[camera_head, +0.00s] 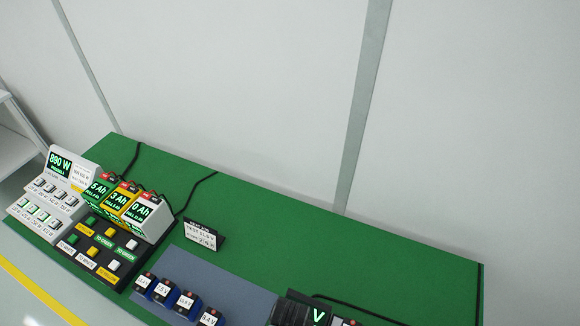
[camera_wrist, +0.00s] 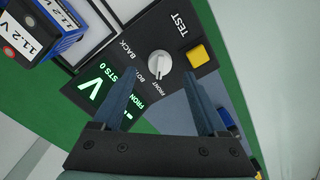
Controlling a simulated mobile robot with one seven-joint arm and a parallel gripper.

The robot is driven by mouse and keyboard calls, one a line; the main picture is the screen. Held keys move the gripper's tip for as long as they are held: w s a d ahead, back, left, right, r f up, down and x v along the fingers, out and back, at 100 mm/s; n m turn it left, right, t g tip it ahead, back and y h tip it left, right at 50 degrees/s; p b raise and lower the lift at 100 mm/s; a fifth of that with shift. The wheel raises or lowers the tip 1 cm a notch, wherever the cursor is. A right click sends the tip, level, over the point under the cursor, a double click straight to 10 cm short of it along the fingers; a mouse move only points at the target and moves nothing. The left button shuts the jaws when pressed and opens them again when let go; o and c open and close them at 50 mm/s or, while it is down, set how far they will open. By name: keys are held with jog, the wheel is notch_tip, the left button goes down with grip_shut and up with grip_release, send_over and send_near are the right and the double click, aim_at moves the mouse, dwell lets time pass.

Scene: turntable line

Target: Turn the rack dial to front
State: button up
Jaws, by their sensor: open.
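The rack dial (camera_wrist: 158,62) is a round white knob on a dark tester panel (camera_wrist: 190,45) in the wrist view. The labels BACK, BOTH and FRONT stand around its left and lower side. I cannot tell for sure which label its pointer faces. My gripper (camera_wrist: 159,74) is open, with one finger to the left of the dial and one to the right, both apart from it. A lit green display (camera_wrist: 97,88) left of the dial shows a V and partly hidden text that includes FRON. In the head view only part of the tester (camera_head: 318,316) shows, at the bottom edge.
A yellow button (camera_wrist: 198,53) marked TEST sits right of the dial. A blue battery labelled 11.2 V (camera_wrist: 42,38) is at upper left. In the head view, several blue batteries (camera_head: 163,291) line a grey-blue mat (camera_head: 235,290), and the back of the green table (camera_head: 330,235) is mostly clear.

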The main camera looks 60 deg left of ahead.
notch_tip(320, 180, up, 9)
jog(key=shift+r+b, duration=0.2)
jog(key=shift+b, duration=0.15)
dwell(0.6)
